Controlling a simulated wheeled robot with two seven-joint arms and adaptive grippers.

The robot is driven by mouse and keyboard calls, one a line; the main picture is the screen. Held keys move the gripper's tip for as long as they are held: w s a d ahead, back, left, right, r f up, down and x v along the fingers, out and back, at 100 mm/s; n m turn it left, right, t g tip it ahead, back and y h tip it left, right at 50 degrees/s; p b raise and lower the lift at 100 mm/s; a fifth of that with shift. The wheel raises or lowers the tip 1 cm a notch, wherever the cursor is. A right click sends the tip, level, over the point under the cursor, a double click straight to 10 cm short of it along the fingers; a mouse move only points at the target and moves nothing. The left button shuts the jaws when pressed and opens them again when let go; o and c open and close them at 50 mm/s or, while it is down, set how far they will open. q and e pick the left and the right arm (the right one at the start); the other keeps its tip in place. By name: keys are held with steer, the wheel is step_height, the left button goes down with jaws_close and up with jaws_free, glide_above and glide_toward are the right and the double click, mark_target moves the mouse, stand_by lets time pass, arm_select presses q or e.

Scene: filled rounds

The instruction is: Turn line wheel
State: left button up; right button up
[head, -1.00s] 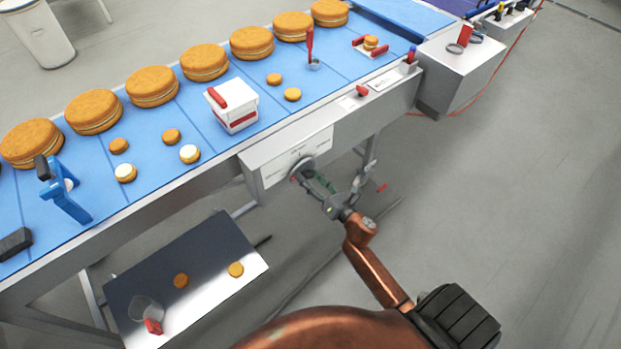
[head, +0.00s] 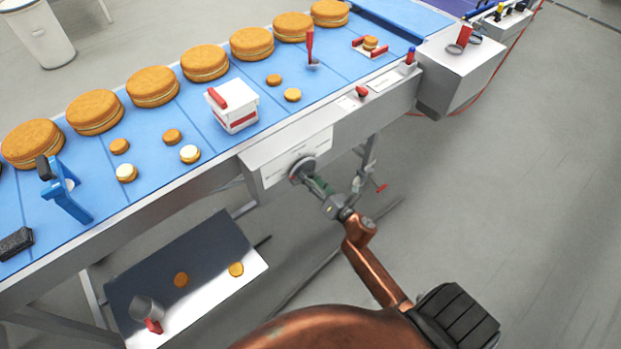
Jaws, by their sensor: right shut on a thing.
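The line wheel (head: 301,168) is a small grey handwheel on the white front panel of the conveyor, near the middle of the head view. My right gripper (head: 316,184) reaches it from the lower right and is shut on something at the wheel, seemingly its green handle. The fingertips partly hide the handle and the wheel's lower right edge. My left gripper is not in view.
Large filled rounds (head: 153,87) line the far side of the blue belt (head: 275,120). A white and red box (head: 232,106) and a blue tool (head: 64,192) stand on it. A steel shelf (head: 215,245) sits low at left. Open floor lies at right.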

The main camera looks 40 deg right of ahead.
steer(key=m+p, duration=0.2)
steer(key=m, duration=0.2)
steer(key=shift+r, duration=0.2)
steer(key=m+p, duration=0.2)
steer(key=m, duration=0.2)
steer(key=m+p, duration=0.2)
steer(key=m, duration=0.2)
steer(key=m+p, duration=0.2)
steer(key=m, duration=0.2)
steer(key=m+p, duration=0.2)
steer(key=m, duration=0.1)
steer(key=shift+m, duration=0.3)
steer(key=m+p, duration=0.2)
steer(key=m, duration=0.1)
steer(key=shift+m, duration=0.3)
steer(key=m+p, duration=0.1)
steer(key=m, duration=0.2)
steer(key=shift+f, duration=0.15)
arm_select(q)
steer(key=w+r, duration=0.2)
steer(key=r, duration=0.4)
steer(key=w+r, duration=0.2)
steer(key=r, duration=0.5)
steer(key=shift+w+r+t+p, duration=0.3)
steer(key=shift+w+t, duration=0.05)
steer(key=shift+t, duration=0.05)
arm_select(e)
steer(key=shift+m, duration=1.2)
steer(key=shift+f, duration=0.1)
